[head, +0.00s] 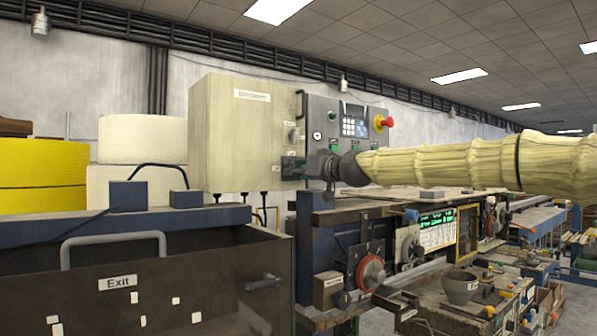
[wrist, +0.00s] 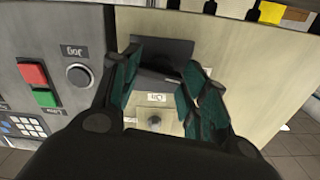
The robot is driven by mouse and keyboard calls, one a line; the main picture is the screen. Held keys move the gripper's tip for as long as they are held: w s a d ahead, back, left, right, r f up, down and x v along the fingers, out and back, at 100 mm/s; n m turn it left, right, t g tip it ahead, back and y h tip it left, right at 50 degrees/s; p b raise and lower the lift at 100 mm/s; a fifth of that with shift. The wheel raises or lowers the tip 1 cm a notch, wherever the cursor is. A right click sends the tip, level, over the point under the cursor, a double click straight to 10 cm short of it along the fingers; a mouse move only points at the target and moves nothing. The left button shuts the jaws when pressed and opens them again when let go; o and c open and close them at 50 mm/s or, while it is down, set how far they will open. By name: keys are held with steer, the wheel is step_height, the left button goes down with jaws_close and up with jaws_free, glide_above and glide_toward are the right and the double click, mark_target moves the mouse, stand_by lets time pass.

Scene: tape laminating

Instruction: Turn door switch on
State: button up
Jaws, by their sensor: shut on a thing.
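The door switch is a dark block on the side of the beige control cabinet (head: 237,130). In the wrist view the dark switch (wrist: 162,52) lies between my fingers, and its exact angle is hard to tell. A small label reading "On" (wrist: 157,98), upside down, is beside it, with a small round knob (wrist: 155,121) past the label. In the head view my gripper (head: 312,168) reaches in from the right to the switch (head: 291,167). My gripper (wrist: 160,75) is shut on the switch, with a green-padded finger on each side. The fingers hide part of it.
The grey control panel (head: 345,135) has a keypad, a red emergency button (head: 383,122) and, in the wrist view, red and green buttons (wrist: 38,85) and a Jog knob (wrist: 79,76). A workbench with machinery stands below. A dark bin marked Exit (head: 117,283) is at front left.

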steer(key=shift+f+m, duration=0.1)
steer(key=shift+m, duration=7.7)
steer(key=o, duration=1)
steer(key=v, duration=1.2)
